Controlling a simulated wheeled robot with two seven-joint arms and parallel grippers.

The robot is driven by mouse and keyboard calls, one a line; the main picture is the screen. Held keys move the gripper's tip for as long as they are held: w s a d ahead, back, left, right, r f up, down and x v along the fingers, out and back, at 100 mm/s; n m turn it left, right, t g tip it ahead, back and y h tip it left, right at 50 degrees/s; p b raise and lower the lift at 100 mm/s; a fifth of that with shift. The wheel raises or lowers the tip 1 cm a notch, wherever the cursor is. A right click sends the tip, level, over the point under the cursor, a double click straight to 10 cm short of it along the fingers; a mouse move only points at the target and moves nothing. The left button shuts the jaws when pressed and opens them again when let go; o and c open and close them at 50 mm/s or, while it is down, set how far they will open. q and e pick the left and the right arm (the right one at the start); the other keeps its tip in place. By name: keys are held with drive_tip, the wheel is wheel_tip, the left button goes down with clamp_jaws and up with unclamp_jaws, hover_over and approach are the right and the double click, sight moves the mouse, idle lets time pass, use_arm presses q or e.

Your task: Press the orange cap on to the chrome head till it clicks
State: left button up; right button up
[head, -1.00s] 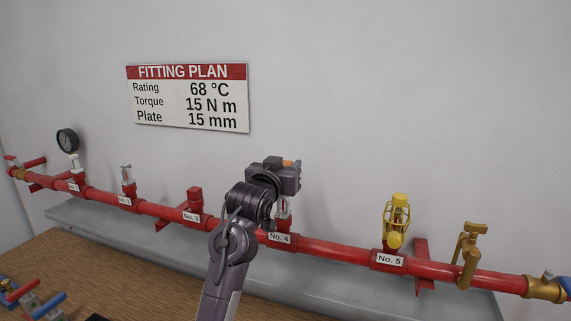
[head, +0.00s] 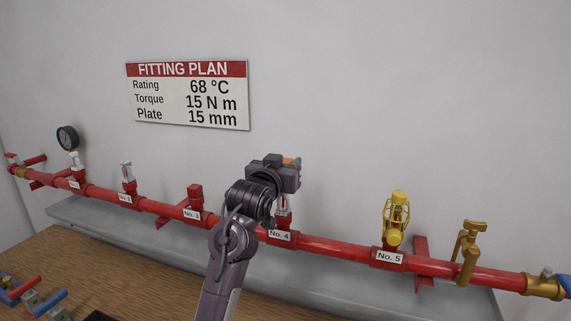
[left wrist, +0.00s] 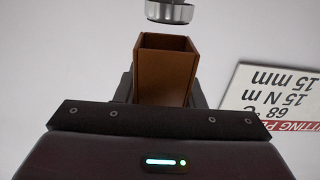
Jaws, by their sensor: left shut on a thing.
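The orange cap (left wrist: 166,68) is a hollow square sleeve, brownish in the left wrist view, with its open end facing the chrome head. My left gripper (head: 287,176) is shut on it above fitting No. 4; only a small orange patch (head: 291,161) of the cap shows in the head view. The chrome head (left wrist: 169,11) is a round metal disc at the top edge of the left wrist view, apart from the cap by a small gap. In the head view the fitting at No. 4 (head: 284,209) is mostly hidden behind my gripper. My right gripper is not in view.
A red pipe (head: 325,246) runs along the wall with several numbered fittings. A fitting plan sign (head: 188,96) hangs on the wall. A wooden bench (head: 120,262) lies in front.

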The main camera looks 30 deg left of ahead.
use_arm(q)
drive_tip(key=shift+f+b, duration=1.1)
drive_tip(key=shift+f, duration=0.65)
drive_tip(key=shift+f, duration=0.1)
idle(0.5)
drive_tip(key=shift+f+b, duration=0.6)
drive_tip(key=shift+f, duration=0.7)
drive_tip(key=o, duration=1.1)
drive_tip(key=shift+s, duration=0.15)
drive_tip(key=shift+v, duration=3.9)
drive_tip(key=shift+f, duration=0.1)
